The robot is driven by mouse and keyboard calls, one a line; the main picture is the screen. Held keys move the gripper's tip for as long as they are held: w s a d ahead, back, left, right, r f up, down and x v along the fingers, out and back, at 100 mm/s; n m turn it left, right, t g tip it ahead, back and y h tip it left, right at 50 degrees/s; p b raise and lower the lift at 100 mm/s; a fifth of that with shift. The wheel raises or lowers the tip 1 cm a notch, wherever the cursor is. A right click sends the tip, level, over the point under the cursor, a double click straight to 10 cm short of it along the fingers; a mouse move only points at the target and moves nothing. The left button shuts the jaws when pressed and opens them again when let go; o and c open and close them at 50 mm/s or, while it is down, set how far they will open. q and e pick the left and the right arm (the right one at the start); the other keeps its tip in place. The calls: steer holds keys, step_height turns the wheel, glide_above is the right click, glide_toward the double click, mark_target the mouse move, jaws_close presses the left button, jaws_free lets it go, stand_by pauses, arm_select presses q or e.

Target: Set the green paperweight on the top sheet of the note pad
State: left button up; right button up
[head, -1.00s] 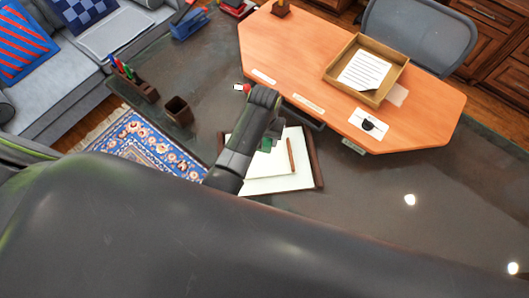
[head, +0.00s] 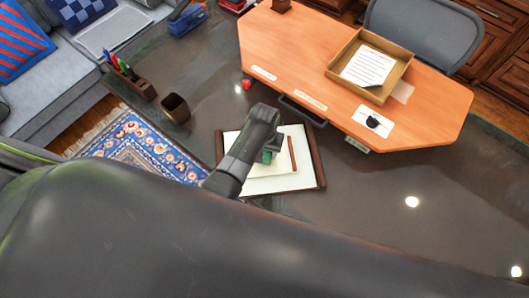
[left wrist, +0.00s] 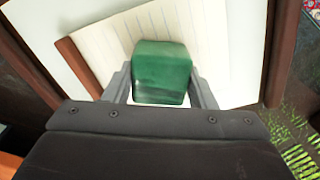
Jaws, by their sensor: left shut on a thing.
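The green paperweight (left wrist: 162,72) is a rounded block held between the two fingers of my left gripper (left wrist: 160,85). In the head view the left gripper (head: 267,149) is over the note pad, with a bit of green showing beneath it. The note pad (left wrist: 205,42) has pale lined sheets and a brown strip along one edge, and it also shows in the head view (head: 284,166). In the wrist view the paperweight appears over the lined top sheet. I cannot tell whether it touches the sheet. My right gripper is not in view.
The pad lies on a white desk blotter (head: 290,184) with dark brown sides, on a dark desk. A small red object (head: 246,85), a brown cup (head: 175,108) and a pen holder (head: 133,83) stand to the left. An orange wooden surface with a tray (head: 392,88) lies behind.

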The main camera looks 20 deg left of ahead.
arm_select(q)
steer(key=shift+r, duration=0.1)
steer(key=shift+f, duration=0.2)
steer(key=o, duration=1.4)
step_height(320, 180, up, 5)
steer(key=p, duration=0.4)
step_height(320, 180, up, 7)
steer(key=shift+r, duration=0.15)
